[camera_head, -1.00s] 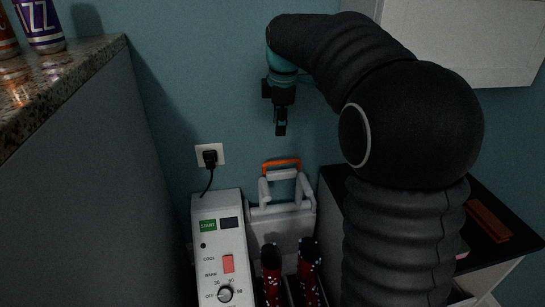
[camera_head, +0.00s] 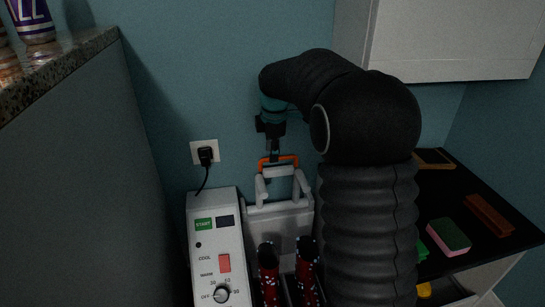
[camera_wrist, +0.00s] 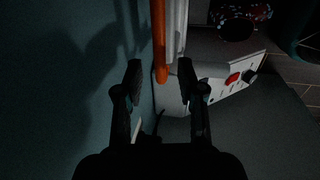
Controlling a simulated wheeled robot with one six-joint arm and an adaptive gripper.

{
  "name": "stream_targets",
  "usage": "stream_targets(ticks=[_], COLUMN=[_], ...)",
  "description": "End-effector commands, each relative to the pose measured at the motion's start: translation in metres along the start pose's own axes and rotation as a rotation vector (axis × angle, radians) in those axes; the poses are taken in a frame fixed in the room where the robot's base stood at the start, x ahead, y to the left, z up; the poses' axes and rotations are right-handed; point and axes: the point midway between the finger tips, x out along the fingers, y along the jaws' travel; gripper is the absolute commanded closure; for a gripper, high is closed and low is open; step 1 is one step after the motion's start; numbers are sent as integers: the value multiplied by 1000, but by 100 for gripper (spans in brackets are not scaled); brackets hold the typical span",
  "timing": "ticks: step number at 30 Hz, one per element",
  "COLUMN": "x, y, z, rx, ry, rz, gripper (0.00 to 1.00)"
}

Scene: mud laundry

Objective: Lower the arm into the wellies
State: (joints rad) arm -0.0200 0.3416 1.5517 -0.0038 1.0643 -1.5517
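The wellies are red with white dots and dark tops; the left one (camera_head: 269,280) and the right one (camera_head: 306,275) stand upright, lower parts out of frame. Behind them is the grey two-pipe arm (camera_head: 261,190) of the white machine (camera_head: 213,245), raised, with an orange handle (camera_head: 291,160) on top. My gripper (camera_head: 274,157) points down at the handle, its tips overlapping it in the head view. In the wrist view, my gripper (camera_wrist: 159,70) is open, with the orange handle (camera_wrist: 158,35) showing between its fingers. I cannot tell whether they touch.
A teal wall with a plugged-in socket (camera_head: 205,153) is close behind. A granite counter (camera_head: 70,65) stands left. A black worktop (camera_head: 465,200) at right holds a green-and-pink sponge (camera_head: 449,237) and a brown block (camera_head: 488,215). A white cabinet (camera_head: 450,40) hangs above.

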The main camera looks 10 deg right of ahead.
Motion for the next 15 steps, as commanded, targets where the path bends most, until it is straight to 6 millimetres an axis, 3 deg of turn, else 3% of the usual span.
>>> stream_targets(ticks=[6, 15], x=[17, 18], y=[0, 0], z=[0, 0], rx=[0, 0], ry=[0, 0], rz=[0, 0], gripper=[61, 61])
